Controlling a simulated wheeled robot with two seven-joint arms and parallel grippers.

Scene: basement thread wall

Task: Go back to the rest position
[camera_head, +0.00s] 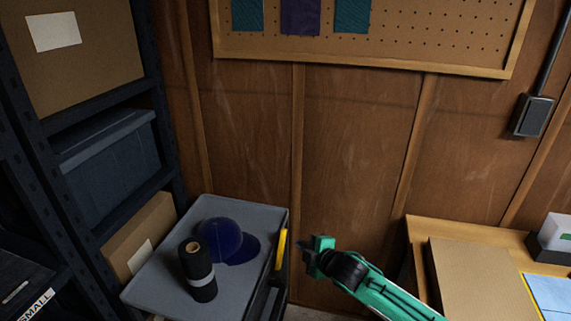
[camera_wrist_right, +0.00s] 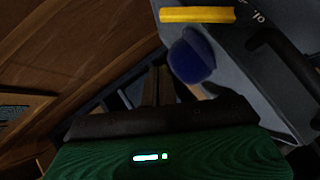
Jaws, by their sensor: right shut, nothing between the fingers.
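My right gripper (camera_head: 306,250) is in the middle of the head view, at the end of a green arm that comes in from the lower right. It is shut and empty, in the air just right of a grey cart. In the right wrist view its fingers (camera_wrist_right: 158,86) show at the middle, close together. My left gripper is in neither view.
The grey cart (camera_head: 262,218) carries a blue cap (camera_head: 222,240), a black roll (camera_head: 197,272) and a yellow item (camera_head: 280,249) at its right edge. Shelving (camera_head: 98,125) stands left. A wooden table (camera_head: 468,236) stands right. A pegboard (camera_head: 425,32) hangs on the wall.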

